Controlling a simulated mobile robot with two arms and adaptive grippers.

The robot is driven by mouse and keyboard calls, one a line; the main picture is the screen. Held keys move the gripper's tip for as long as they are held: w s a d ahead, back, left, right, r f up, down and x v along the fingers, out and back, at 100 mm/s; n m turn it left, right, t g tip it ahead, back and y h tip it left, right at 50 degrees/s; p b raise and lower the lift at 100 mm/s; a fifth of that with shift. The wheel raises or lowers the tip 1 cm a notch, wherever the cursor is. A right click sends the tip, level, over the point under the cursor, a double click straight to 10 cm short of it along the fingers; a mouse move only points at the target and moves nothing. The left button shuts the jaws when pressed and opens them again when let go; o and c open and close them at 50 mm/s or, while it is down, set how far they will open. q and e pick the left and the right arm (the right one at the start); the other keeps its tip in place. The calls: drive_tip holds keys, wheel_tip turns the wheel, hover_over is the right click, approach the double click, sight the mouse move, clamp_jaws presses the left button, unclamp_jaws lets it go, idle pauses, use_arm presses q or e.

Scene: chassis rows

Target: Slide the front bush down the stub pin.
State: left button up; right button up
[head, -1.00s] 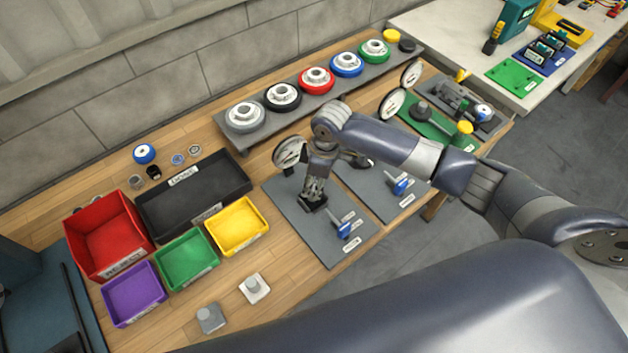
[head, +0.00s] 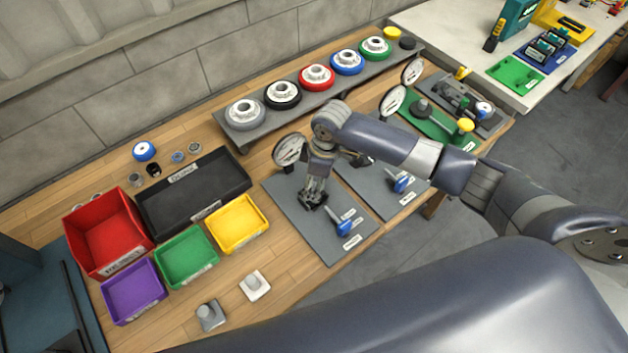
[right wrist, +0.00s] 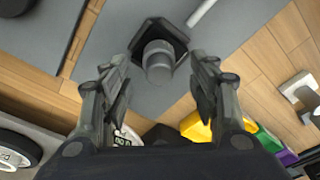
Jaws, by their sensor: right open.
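My right gripper (head: 313,196) is open above the nearer grey plate (head: 290,212). In the right wrist view, the fingers of my right gripper (right wrist: 159,68) stand apart on both sides of a short grey cylinder. A lighter ring shows on the cylinder, but I cannot tell bush from stub pin there. No finger visibly touches it. In the head view my gripper largely hides the cylinder. My left gripper is not in view.
A dial gauge (head: 290,150) stands at the plate's back edge, close to my right arm. A blue-handled tool (head: 344,228) lies on the plate. A second grey plate (head: 376,193) is beside it. Coloured bins, including a yellow bin (head: 238,224), stand to the left.

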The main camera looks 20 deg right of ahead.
wheel_tip(320, 180, up, 12)
drive_tip(key=d, duration=0.1)
drive_tip(key=shift+s+d, duration=0.3)
drive_tip(key=shift+s, duration=0.1)
drive_tip(key=shift+f, duration=0.15)
